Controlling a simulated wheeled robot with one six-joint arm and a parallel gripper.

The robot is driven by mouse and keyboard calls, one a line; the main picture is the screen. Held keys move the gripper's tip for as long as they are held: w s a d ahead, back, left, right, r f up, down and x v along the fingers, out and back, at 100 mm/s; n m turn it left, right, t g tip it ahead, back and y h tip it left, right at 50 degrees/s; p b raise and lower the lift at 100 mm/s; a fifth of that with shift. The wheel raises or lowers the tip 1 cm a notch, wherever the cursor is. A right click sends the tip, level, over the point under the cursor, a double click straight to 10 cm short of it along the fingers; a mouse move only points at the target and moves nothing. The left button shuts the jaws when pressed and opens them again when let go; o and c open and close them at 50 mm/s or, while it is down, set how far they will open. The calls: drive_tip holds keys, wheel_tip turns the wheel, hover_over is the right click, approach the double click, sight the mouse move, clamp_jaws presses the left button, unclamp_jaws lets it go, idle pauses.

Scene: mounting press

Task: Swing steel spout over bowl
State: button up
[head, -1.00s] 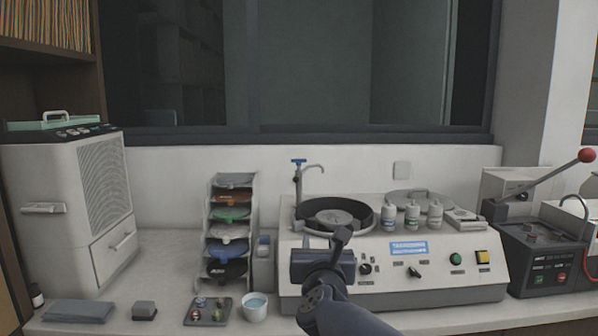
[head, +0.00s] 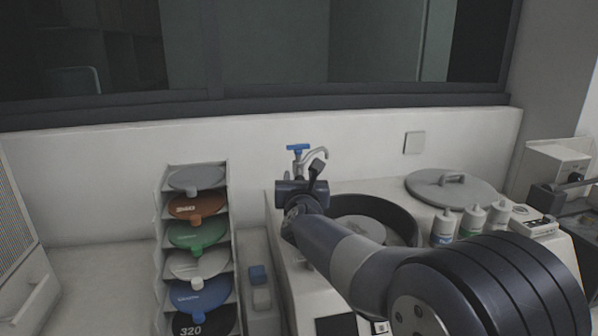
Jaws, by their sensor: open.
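The steel spout (head: 322,152) is a thin curved tube on a post with a blue handle (head: 298,147) at the back left of the polishing machine (head: 289,285). Its tip bends to the right and down. The dark round bowl (head: 401,222) sits in the machine's top, with a grey disc (head: 359,229) inside. My gripper (head: 318,165) is open and appears just in front of the spout, hiding its lower post. Whether it touches the spout cannot be told. My arm hides the bowl's front.
A rack of coloured discs (head: 163,250) stands left of the machine. A round grey lid (head: 452,187) and several white bottles (head: 470,222) are right of the bowl. A wall (head: 240,137) rises close behind the spout. Counter at far left is clear.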

drive_tip(key=shift+w+r, duration=0.1)
drive_tip(key=shift+w, duration=1.05)
drive_tip(key=shift+c, duration=0.2)
clamp_jaws()
